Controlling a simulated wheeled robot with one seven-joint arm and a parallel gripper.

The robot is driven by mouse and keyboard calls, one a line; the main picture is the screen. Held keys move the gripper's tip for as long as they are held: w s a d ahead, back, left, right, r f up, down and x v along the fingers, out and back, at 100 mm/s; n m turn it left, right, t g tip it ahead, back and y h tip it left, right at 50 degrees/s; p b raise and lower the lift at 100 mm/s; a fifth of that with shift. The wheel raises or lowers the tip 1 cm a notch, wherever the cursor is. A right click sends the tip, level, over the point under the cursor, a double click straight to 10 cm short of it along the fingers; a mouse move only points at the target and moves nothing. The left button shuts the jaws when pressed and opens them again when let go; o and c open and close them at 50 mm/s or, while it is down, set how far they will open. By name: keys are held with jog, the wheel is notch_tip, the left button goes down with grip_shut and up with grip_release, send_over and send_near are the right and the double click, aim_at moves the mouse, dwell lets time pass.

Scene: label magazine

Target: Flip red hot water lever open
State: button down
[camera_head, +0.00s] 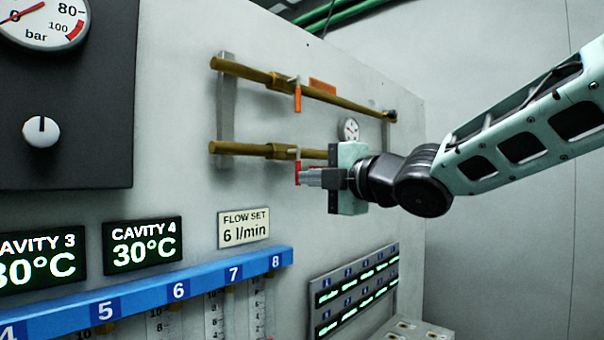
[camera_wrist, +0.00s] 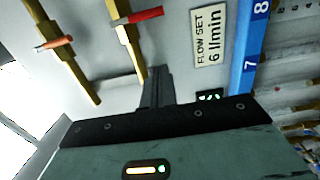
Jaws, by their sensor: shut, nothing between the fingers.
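The red lever (camera_head: 298,172) hangs down from the valve on the lower brass pipe (camera_head: 236,148), across the pipe's line. It also shows in the wrist view (camera_wrist: 146,15), pointing right from its pipe. My gripper (camera_head: 308,178) is shut and empty, with its fingertips right beside the lower part of the red lever. In the wrist view my shut fingers (camera_wrist: 156,74) end a little below the lever in the picture. I cannot tell whether they touch it. My gripper's body hides the right part of the lower pipe in the head view.
An upper brass pipe (camera_head: 345,102) carries a similar orange lever (camera_head: 298,96), also hanging down. A small gauge (camera_head: 349,129) sits behind my gripper. A "FLOW SET" sign (camera_head: 244,228) and a blue numbered rail (camera_head: 150,297) are below left. Space in front of the panel is free.

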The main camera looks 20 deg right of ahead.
jog(key=w+p, duration=0.5)
jog(key=w, duration=0.2)
jog(key=shift+w+d, duration=0.25)
jog(key=shift+w, duration=0.1)
jog(key=shift+w+d+f+n+b, duration=0.25)
jog(key=shift+n+b, duration=0.55)
jog(key=shift+b, duration=0.8)
jog(key=w+d+r+n+b, duration=0.1)
jog(key=d+r+n+b, duration=0.1)
jog(key=n+b, duration=0.6)
jog(key=w+d+r+n+y+b, duration=0.1)
jog(key=d+n+b, duration=0.3)
jog(key=n+b, duration=0.4)
jog(key=shift+w+d+r+n, duration=0.2)
jog(key=shift+w+r+n, duration=0.35)
jog(key=shift+w+n, duration=0.15)
jog(key=shift+r, duration=0.1)
jog(key=shift+b, duration=0.3)
